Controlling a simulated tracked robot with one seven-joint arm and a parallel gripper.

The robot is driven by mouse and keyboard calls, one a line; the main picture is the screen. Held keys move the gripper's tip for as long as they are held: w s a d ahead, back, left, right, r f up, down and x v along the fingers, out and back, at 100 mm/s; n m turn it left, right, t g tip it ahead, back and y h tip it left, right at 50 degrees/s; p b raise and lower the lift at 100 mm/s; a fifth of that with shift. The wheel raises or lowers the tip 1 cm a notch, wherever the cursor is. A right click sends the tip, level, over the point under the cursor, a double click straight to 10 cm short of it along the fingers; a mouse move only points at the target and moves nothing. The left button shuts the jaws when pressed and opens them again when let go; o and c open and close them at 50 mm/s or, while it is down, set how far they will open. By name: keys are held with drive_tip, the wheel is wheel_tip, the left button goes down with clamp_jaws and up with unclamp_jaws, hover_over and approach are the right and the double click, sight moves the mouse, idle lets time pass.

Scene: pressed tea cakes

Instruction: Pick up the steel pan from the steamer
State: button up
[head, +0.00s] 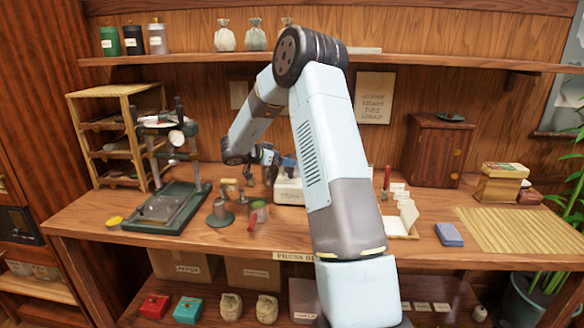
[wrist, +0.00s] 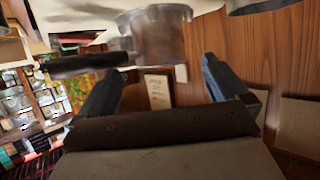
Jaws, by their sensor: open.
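In the wrist view a steel pan (wrist: 160,38), a round metal vessel, shows at the top centre, blurred. Its dark handle (wrist: 85,66) points left. My gripper (wrist: 161,68) is open, its two fingers apart, with the pan seen beyond and between the fingertips. Nothing is held between them. In the head view my gripper (head: 268,156) is small and partly behind my own arm, above the back middle of the counter. I cannot make out the pan or the steamer surely in the head view.
A press on a green base (head: 165,208) stands at the left, before a wooden rack (head: 112,138). A wooden cabinet (head: 436,150) and a bamboo mat (head: 520,230) are at the right. A shelf (head: 180,60) runs above.

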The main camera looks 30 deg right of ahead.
drive_tip(key=shift+x, duration=2.75)
drive_tip(key=shift+r, duration=0.1)
drive_tip(key=shift+c, duration=0.3)
drive_tip(key=c, duration=1)
drive_tip(key=shift+d, duration=0.1)
drive_tip(key=shift+c, duration=0.7)
drive_tip(key=shift+r, duration=0.1)
